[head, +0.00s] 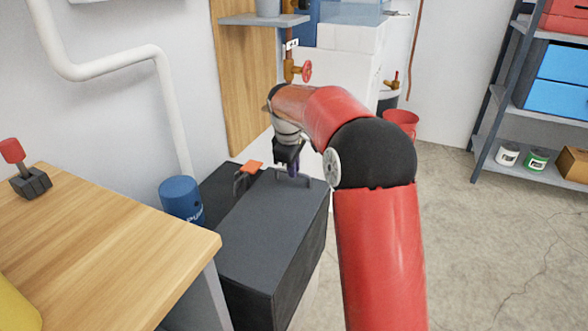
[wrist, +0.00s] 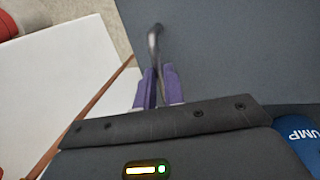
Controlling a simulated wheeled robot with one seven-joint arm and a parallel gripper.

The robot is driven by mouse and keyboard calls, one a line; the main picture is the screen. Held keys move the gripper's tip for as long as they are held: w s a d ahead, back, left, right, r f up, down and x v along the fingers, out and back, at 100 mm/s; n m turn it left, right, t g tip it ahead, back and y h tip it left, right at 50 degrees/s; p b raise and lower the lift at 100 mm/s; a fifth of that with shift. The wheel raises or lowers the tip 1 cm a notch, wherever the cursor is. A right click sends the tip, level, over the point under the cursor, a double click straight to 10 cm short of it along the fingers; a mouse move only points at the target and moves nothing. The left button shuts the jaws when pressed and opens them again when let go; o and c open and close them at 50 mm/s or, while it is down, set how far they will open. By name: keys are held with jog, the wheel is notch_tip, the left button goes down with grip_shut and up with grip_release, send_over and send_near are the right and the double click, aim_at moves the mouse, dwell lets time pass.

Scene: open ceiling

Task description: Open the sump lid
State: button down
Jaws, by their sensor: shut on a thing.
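The sump lid (head: 262,220) is a dark grey slab on top of a dark box beside the wooden bench. It looks flat and shut in the head view, and it fills much of the wrist view (wrist: 235,55). A thin metal handle (wrist: 154,42) stands on the lid near its far edge. My gripper (head: 291,172) points down at that handle. In the wrist view its purple fingers (wrist: 156,88) are shut on the handle. The fingers hide part of the handle's bar.
An orange-topped clamp-like piece (head: 251,167) stands just left of my gripper. A blue pump cylinder (head: 181,198) stands left of the box. The wooden bench (head: 110,245) is close on the left. A red bucket (head: 401,122) stands behind my arm. Floor at right is clear.

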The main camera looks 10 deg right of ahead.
jog(key=s+a+r+t+h+b, duration=0.2)
jog(key=s+a+r+t, duration=0.15)
jog(key=r, duration=0.45)
jog(key=s+a+r+t+h+b, duration=0.25)
jog(key=s+r, duration=0.25)
jog(key=r, duration=0.4)
jog(key=s+a+r+t+h+b, duration=0.1)
jog(key=s+a+r+t+b, duration=0.1)
jog(key=s+a, duration=0.4)
jog(key=s+a+r+t+h+b, duration=0.2)
jog(key=s+a+r, duration=0.3)
jog(key=s, duration=0.5)
jog(key=shift+s+a+r+t, duration=0.2)
jog(key=shift+a+r+t, duration=0.1)
jog(key=shift+a, duration=0.25)
jog(key=shift+f, duration=0.1)
jog(key=c, duration=1.5)
grip_release()
jog(key=shift+r, duration=0.35)
